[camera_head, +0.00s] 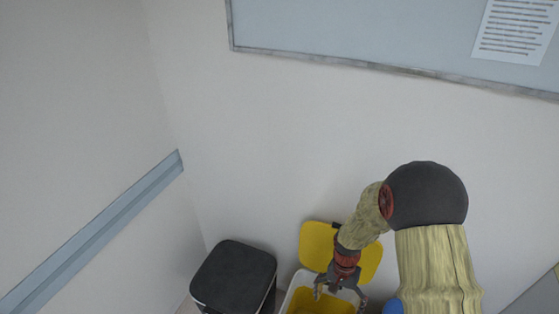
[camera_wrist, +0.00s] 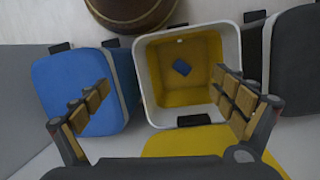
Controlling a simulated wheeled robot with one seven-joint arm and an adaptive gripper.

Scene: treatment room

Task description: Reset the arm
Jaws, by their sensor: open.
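My gripper (camera_head: 341,298) is at the end of my bent arm, low in the head view, over an open bin with a yellow inside. In the wrist view my gripper (camera_wrist: 165,112) has its two fingers wide apart with nothing between them. The bin's yellow lid (camera_head: 313,245) stands open against the wall behind my forearm.
A black bin (camera_head: 236,272) stands left of the yellow one. A blue-lidded bin (camera_wrist: 65,90) is on the other side in the wrist view. A round brown object (camera_wrist: 130,12) is at the top edge. A board (camera_head: 350,32) and a blue rail (camera_head: 95,235) are on the walls.

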